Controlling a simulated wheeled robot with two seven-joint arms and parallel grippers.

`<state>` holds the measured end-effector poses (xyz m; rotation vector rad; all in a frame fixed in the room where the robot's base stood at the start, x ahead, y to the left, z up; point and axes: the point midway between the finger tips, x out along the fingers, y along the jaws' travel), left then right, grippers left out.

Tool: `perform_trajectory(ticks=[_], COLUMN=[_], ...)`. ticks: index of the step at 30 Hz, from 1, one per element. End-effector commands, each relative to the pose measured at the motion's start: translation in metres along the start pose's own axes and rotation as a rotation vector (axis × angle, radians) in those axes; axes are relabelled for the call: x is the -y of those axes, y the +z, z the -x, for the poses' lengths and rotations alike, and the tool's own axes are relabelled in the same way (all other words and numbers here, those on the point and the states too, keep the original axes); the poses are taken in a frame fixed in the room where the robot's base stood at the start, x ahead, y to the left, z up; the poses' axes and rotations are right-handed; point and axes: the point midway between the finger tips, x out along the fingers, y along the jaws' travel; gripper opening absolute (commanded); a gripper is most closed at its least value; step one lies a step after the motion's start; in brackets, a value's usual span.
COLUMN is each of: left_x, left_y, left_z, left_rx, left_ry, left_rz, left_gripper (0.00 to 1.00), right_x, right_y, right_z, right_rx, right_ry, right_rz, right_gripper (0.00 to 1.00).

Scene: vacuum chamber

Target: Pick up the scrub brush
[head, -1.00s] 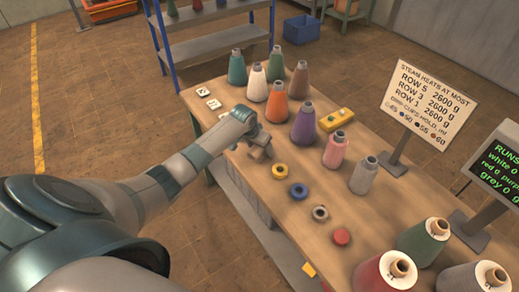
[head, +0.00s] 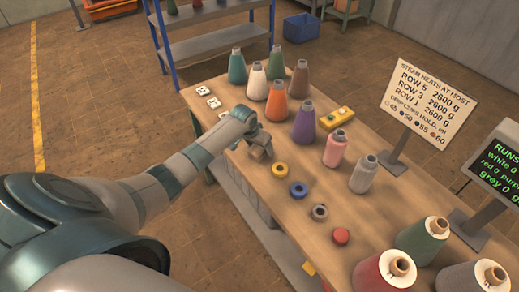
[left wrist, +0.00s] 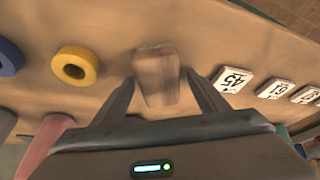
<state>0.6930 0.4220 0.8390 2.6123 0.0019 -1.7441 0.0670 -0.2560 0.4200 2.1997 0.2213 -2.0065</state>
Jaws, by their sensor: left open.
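A tan wooden block (left wrist: 156,72), which looks like the scrub brush, shows in the left wrist view. It lies between the fingers of my left gripper (left wrist: 158,84), with visible gaps on both sides. In the head view the wooden piece (head: 259,154) is at the near left edge of the table, partly hidden by my left gripper (head: 257,143), which is over it. The left gripper is open. No bristles can be made out. My right gripper is not in view.
A yellow ring (head: 279,169) lies right of the gripper, with a blue ring (head: 298,189) beyond it. White number tiles (head: 208,96) lie behind. Several coloured cones, such as the purple one (head: 304,123), stand across the wooden table (head: 325,185). A sign (head: 427,104) stands right.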

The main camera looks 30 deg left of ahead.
Motion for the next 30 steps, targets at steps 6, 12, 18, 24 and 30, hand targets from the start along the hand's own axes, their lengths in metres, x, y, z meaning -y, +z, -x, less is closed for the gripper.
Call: perform_trajectory(ticks=[6,12,18,24,30], left_x=[-0.0001,0.0,0.0,0.0001,0.0004], left_y=[0.0009,0.0009,0.0009,0.0005,-0.0005], left_z=[-0.0015,-0.0015,-0.0015,-0.0012,0.0004], left_rx=[0.001,0.001,0.001,0.0,-0.001], left_ry=[0.0,0.0,0.0,0.0,-0.001], left_rz=[0.0,0.0,0.0,0.0,-0.001], left_gripper=[0.67,0.67,0.24,0.2,0.2], right_x=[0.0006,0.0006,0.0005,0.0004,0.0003], right_y=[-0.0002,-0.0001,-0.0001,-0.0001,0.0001], right_z=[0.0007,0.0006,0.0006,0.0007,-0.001], right_rx=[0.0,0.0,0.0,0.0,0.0], right_ry=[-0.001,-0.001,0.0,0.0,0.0], right_rz=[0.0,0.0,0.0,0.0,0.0], right_gripper=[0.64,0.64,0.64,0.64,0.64])
